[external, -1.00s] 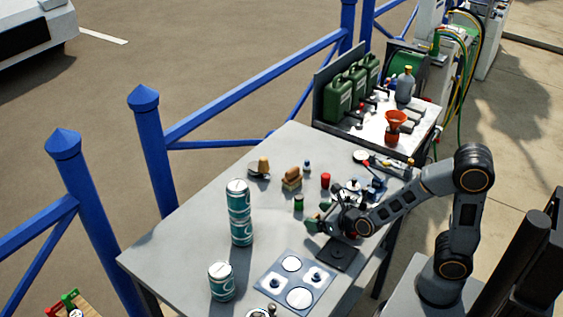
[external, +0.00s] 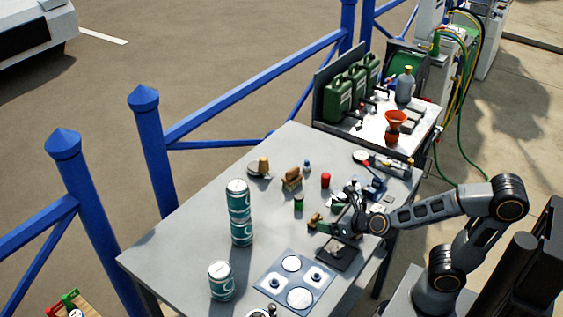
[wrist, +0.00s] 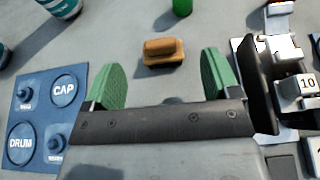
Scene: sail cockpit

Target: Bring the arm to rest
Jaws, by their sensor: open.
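My gripper (external: 326,226) is open and empty, held low over the grey table (external: 190,222) at its right side. In the wrist view its two green fingertips (wrist: 160,82) stand wide apart. A brown wooden block or brush (wrist: 163,50) shows beyond and between them, apart from both. My arm reaches in from the right, with its elbow bent out over the right side. Whether the fingers touch the table cannot be told.
Two stacked teal cans (external: 239,212) and a single teal can (external: 221,281) stand left of my gripper. A blue marked mat (external: 268,284) lies in front. A small green can (external: 299,203), a red can (external: 326,180) and metal fixtures (wrist: 283,50) are near. The table's left part is clear.

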